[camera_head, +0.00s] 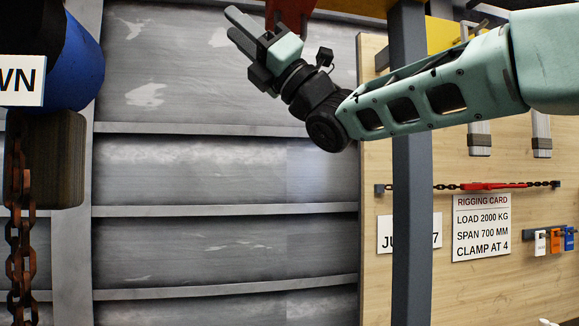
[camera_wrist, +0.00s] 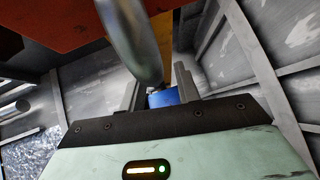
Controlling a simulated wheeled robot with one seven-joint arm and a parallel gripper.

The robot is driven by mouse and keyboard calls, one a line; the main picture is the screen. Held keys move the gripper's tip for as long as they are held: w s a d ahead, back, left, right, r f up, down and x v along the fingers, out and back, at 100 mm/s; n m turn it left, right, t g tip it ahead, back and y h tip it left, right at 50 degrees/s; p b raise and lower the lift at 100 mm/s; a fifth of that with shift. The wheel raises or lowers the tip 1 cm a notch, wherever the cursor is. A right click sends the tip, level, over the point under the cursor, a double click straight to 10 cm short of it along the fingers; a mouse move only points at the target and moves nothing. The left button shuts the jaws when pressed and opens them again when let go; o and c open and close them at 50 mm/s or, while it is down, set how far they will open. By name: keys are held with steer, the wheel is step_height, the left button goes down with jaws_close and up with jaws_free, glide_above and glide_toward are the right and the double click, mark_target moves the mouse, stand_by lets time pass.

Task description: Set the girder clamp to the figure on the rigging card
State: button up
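The rigging card (camera_head: 482,228) on the wooden board reads load 2000 kg, span 700 mm, clamp at 4. A red metal part (camera_head: 290,12), probably the girder clamp, shows at the top edge of the head view, cut off above and partly behind my gripper. In the wrist view a red body (camera_wrist: 45,25) and a grey metal rod (camera_wrist: 133,38) loom close at upper left. No clamp figures are readable. My gripper (camera_head: 232,22) points up and left beside the red part. In the wrist view its fingers (camera_wrist: 158,82) stand apart, with no visible grip on the rod.
A grey post (camera_head: 412,230) stands before the board (camera_head: 510,285). A red load binder with chain (camera_head: 490,186) and coloured tags (camera_head: 556,240) hang there. A blue cylinder (camera_head: 75,62) and rusty chain (camera_head: 20,250) are at left. A ribbed grey wall (camera_head: 220,245) lies behind.

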steer(key=b+v, duration=0.6)
steer(key=v, duration=0.5)
steer(key=w+f+m+t+h, duration=0.3)
steer(key=f+m+t+h, duration=0.3)
steer(key=f+m, duration=0.6)
steer(key=w+f+m+t+h, duration=0.3)
steer(key=f+m+t+h, duration=0.4)
steer(key=f+m, duration=0.5)
steer(key=shift+w+a+f+m+h+p, duration=0.3)
steer(key=shift+m+h, duration=0.7)
steer(key=shift+m, duration=1.3)
steer(key=shift+s+d+f, duration=0.1)
steer(key=shift+s+f, duration=0.05)
steer(key=shift+f, duration=0.05)
